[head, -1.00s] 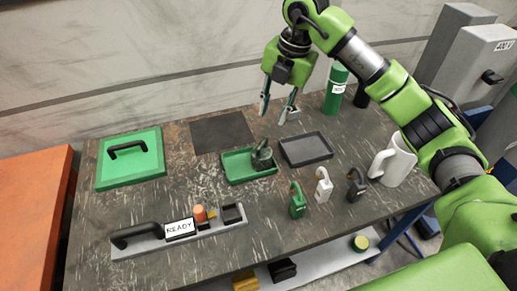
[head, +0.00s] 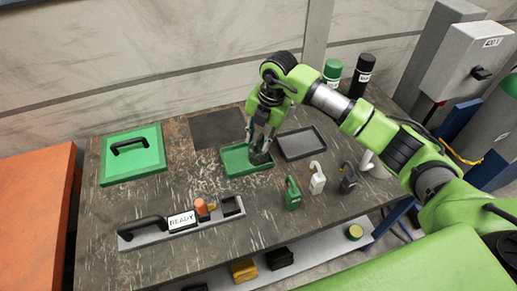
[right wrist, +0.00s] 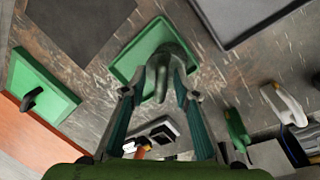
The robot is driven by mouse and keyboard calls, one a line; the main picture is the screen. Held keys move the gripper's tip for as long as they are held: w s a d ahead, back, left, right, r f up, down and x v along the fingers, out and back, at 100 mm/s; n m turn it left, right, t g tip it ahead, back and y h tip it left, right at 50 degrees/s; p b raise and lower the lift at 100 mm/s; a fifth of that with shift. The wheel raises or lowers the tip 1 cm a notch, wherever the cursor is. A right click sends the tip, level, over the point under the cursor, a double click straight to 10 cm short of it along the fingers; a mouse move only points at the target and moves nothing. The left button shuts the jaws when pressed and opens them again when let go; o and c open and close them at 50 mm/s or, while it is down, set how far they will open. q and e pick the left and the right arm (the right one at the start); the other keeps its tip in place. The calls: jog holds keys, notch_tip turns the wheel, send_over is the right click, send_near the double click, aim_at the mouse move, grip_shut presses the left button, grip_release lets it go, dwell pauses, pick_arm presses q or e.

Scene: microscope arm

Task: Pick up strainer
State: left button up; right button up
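A dark grey-green object with a curved, hook-like part, which I take to be the strainer (head: 262,158), sits in the green tray (head: 232,160) in the middle of the table. It also shows in the right wrist view (right wrist: 161,82), between my fingers. My right gripper (head: 261,146) points down over the tray, with its fingers apart on either side of the object's upper part. Whether the fingers touch it cannot be made out. The fingers partly hide the object in the head view. My left gripper is not in view.
A dark grey tray (head: 302,143) lies right of the green tray. Green (head: 293,194), white (head: 317,178) and dark (head: 348,178) padlock-like items stand front right. A "READY" holder (head: 182,222) is in front; a green handled lid (head: 133,158) is at left. Bottles (head: 361,76) stand behind.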

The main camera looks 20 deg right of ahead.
grip_shut()
